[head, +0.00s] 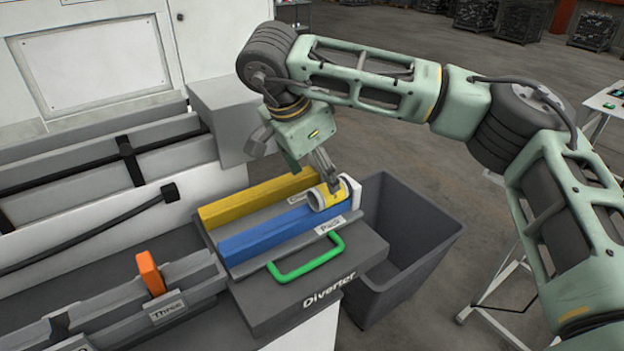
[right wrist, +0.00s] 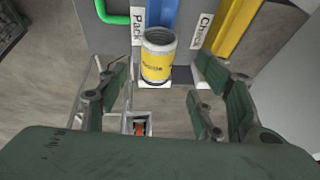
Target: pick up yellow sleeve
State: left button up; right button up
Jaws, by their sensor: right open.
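The yellow sleeve (head: 333,193) is a short hollow cylinder with a yellow band and pale ends. It lies at the right end of the diverter (head: 350,260), by the blue channel (head: 280,233). My right gripper (head: 328,172) is just above it, pointing down. In the right wrist view the sleeve (right wrist: 157,58) shows between the two spread green-padded fingers of my right gripper (right wrist: 165,88), beyond their tips and apparently untouched. The gripper is open and empty. My left gripper is not in view.
A yellow channel (head: 250,197) runs behind the blue one. A green handle (head: 306,258) stands up at the diverter's front. A dark open bin (head: 410,235) is to the right. An orange piece (head: 150,272) stands in a grey rail at left.

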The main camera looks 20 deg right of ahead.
aim_at(327, 190)
jog(key=shift+w+f, duration=0.15)
jog(key=shift+w, duration=0.1)
jog(key=shift+d+f+p, duration=0.1)
jog(key=shift+f+p, duration=0.2)
jog(key=shift+p, duration=0.05)
jog(key=f+p, duration=0.1)
jog(key=d+f+p, duration=0.1)
jog(key=f+p, duration=0.1)
jog(key=shift+s+d+f, duration=0.1)
jog(key=shift+s+d, duration=0.05)
jog(key=shift+d, duration=0.15)
jog(key=shift+p+x, duration=0.4)
jog(key=shift+x, duration=0.8)
jog(key=shift+w+a+f, duration=0.1)
jog(key=shift+w+f, duration=0.15)
jog(key=shift+f, duration=0.1)
jog(key=shift+r, duration=0.1)
jog(key=c, duration=1.4)
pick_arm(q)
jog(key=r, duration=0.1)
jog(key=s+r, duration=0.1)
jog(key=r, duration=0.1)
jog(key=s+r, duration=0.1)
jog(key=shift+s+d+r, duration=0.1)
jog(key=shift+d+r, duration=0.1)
pick_arm(e)
grip_shut()
jog(key=shift+r, duration=0.1)
